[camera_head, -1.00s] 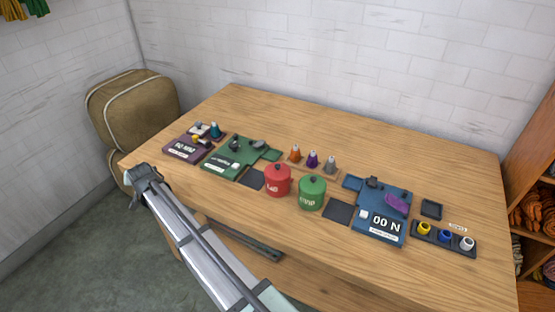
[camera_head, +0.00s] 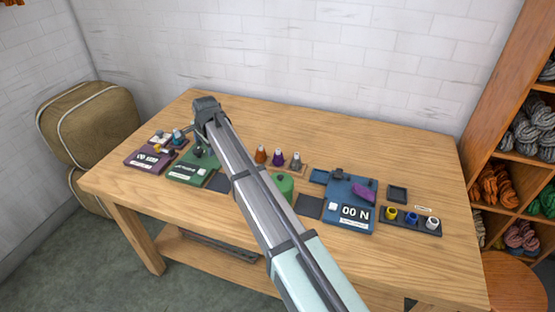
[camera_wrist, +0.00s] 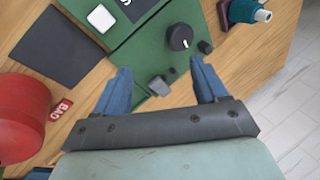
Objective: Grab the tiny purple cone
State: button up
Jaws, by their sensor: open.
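The small purple cone (camera_head: 278,158) stands on a wooden strip between an orange cone (camera_head: 261,154) and a grey cone (camera_head: 295,159), near the middle of the table. My gripper (camera_head: 205,104) is above the table's left part, over the green board (camera_head: 186,172), to the left of the purple cone. In the wrist view my gripper (camera_wrist: 160,88) has its two blue fingers spread apart with nothing held. The green board (camera_wrist: 144,62) with a dark knob lies below them. The purple cone is not in the wrist view.
My arm hides the red pot in the head view; the wrist view shows the red pot (camera_wrist: 22,112) at left. A blue board (camera_head: 350,220) and a spool tray (camera_head: 410,228) lie right. The back of the table is clear.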

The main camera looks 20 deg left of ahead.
jog(key=w+d+r+m+g+h, duration=0.1)
jog(key=w+d+r+m, duration=0.1)
jog(key=w+d, duration=0.35)
jog(key=w+d+r+m, duration=0.1)
jog(key=w+d+m, duration=0.15)
jog(key=d, duration=0.55)
jog(key=m+g+h, duration=0.1)
jog(key=m+g, duration=0.1)
jog(key=m, duration=0.3)
send_near(279, 150)
jog(key=f, duration=0.5)
jog(key=a+f, duration=0.1)
jog(key=f, duration=0.1)
jog(key=shift+w+a+f, duration=0.15)
jog(key=shift+w, duration=0.15)
jog(key=shift+s+a+f, duration=0.15)
jog(key=shift+f, duration=0.75)
jog(key=shift+s+a+f, duration=0.1)
jog(key=shift+f, duration=0.75)
jog(key=shift+s+a+f, duration=0.15)
jog(key=shift+f, duration=0.75)
jog(key=c, duration=1.1)
jog(key=shift+c, duration=0.2)
notch_tip(279, 150, up, 15)
